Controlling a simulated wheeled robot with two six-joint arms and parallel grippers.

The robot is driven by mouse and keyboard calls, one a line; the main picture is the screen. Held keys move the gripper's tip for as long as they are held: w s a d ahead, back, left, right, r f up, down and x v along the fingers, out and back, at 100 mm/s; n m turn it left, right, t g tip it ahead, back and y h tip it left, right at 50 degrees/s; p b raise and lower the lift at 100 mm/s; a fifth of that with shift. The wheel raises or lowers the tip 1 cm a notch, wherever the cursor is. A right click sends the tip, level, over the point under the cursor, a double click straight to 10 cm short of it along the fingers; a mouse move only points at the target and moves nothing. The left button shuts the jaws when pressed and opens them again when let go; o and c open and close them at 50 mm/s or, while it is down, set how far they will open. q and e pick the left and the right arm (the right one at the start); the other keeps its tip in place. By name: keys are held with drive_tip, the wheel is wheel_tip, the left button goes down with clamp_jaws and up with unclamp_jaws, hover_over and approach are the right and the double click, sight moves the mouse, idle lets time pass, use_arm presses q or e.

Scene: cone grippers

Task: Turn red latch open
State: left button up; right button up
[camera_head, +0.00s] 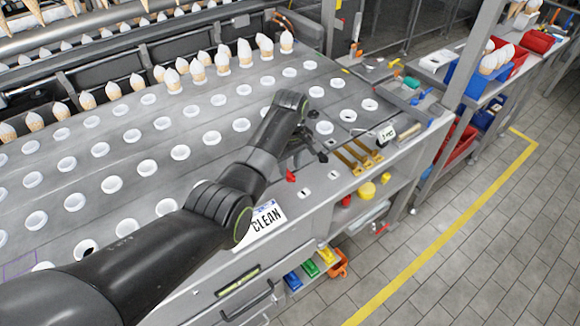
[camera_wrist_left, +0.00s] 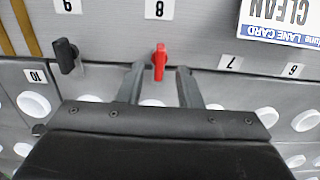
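The red latch (camera_head: 291,176) is on the front edge of the grey worktop in the head view. In the left wrist view the red latch (camera_wrist_left: 160,62) stands below the label 8, its long side running up and down the picture. My left gripper (camera_wrist_left: 160,74) is open, with one finger on each side of the latch in that view and a visible gap to each. I cannot tell whether the fingertips reach its depth. In the head view my left gripper (camera_head: 312,150) is partly hidden by its own wrist. My right gripper is in neither view.
A black latch (camera_wrist_left: 66,55) stands left of the red one in the wrist view. Brass-coloured bars (camera_head: 357,158) lie right of my gripper. White cup holders (camera_head: 148,167) line the worktop, with cones behind.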

use_arm(q)
drive_tip(key=shift+w+f, duration=0.1)
drive_tip(key=shift+f, duration=1.05)
drive_tip(key=shift+c, duration=0.4)
clamp_jaws()
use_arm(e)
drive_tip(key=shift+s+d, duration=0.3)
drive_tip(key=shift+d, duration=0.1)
